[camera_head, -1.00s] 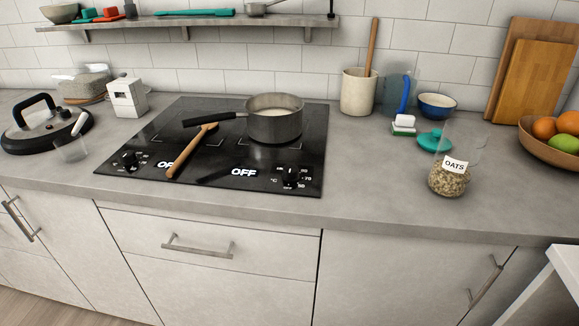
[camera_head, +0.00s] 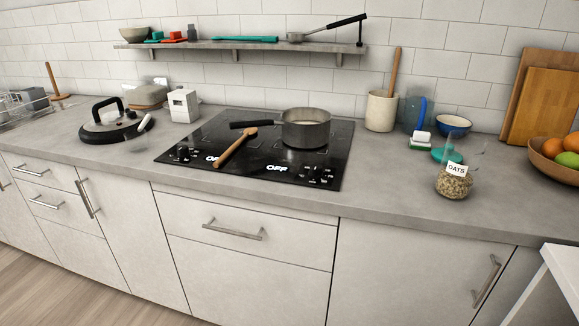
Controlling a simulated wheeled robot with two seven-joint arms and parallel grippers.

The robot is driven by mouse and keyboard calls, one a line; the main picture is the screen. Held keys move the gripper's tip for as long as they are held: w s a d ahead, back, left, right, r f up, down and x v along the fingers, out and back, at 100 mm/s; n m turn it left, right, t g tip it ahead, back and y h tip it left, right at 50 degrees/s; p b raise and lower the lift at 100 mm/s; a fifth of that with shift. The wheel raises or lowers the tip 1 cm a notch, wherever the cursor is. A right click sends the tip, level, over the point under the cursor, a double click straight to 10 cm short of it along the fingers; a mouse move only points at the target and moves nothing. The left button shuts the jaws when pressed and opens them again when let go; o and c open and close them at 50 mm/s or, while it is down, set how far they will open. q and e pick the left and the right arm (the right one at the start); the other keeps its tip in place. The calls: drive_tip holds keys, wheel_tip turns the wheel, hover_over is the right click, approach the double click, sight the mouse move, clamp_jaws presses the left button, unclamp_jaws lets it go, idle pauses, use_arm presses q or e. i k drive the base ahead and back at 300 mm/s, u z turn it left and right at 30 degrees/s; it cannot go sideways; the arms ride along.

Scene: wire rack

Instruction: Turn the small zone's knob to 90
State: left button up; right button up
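The black cooktop (camera_head: 255,165) is set into the grey counter. It has a left knob (camera_head: 183,152) and a right knob (camera_head: 315,173) near its front edge, each with small markings around it. The right knob's markings are too small to read now. Two white OFF displays show; the right OFF display (camera_head: 277,168) is clear, and the left one is partly covered by a wooden spoon (camera_head: 236,147). I cannot tell from this view which knob belongs to the small zone. A saucepan (camera_head: 306,128) stands on the right rear of the cooktop. Neither gripper is in view.
The counter holds a pot lid (camera_head: 115,122), a white box (camera_head: 184,106), an oats jar (camera_head: 454,180), a utensil crock (camera_head: 381,111) and a fruit bowl (camera_head: 553,158). A shelf (camera_head: 235,50) hangs above. A white table corner (camera_head: 560,262) is at lower right.

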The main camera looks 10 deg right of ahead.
sight(316, 169)
drive_tip(key=u, duration=1.4)
drive_tip(key=i, duration=1.05)
drive_tip(key=z, duration=0.65)
